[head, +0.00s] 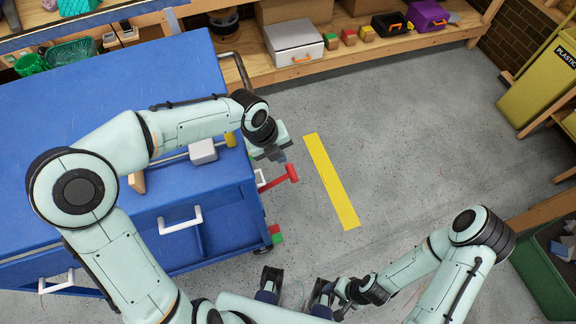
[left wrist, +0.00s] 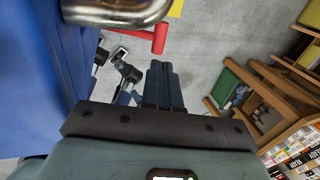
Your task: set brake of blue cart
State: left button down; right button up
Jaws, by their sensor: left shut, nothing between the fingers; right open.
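The blue cart (head: 110,85) fills the left of the head view. A red lever (head: 277,180) with a crossbar end sticks out from its right side, near a small red and green patch (head: 276,234) low at the corner. My left gripper (head: 272,155) is shut and empty, just above the lever in the head picture. In the left wrist view its closed fingers (left wrist: 162,85) sit below the red lever end (left wrist: 158,38), with a visible gap in the picture. My right gripper (head: 294,285) is open and empty, low at the bottom centre, apart from the cart.
A grey box (head: 203,151) and a yellow item (head: 230,138) are on the cart. A metal push handle (head: 236,68) is at its far right edge. A wooden shelf (head: 370,50) with boxes runs along the back. Floor around the yellow stripe (head: 332,180) is clear.

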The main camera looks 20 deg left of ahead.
aim_at(293, 172)
pick_arm(q)
jog(key=b+x, duration=0.2)
jog(key=x, duration=0.7)
jog(key=shift+d+f, duration=0.1)
jog(key=shift+f, duration=0.1)
pick_arm(e)
notch_tip(293, 172, down, 2)
jog(key=shift+f, duration=0.1)
pick_arm(q)
jog(key=shift+w, duration=0.1)
jog(key=shift+w+d+f+g+y, duration=0.2)
jog(key=shift+d+f+g+y, duration=0.45)
jog(key=shift+y, duration=0.25)
jog(key=shift+w+d+f+g+y, duration=0.2)
jog(key=shift+w+f+g+y, duration=0.1)
jog(key=shift+f, duration=0.25)
notch_tip(293, 172, down, 10)
jog(key=w+d+g+y+p, duration=0.1)
jog(key=g+y+p, duration=0.1)
jog(key=p, duration=0.3)
jog(key=shift+d+y, duration=0.2)
jog(key=shift+y, duration=0.6)
pick_arm(e)
jog(key=r, duration=0.2)
jog(key=w+r, duration=0.1)
jog(key=r, duration=0.1)
jog(key=shift+r, duration=0.4)
pick_arm(q)
jog(key=shift+s+f, duration=0.1)
jog(key=shift+f, duration=0.1)
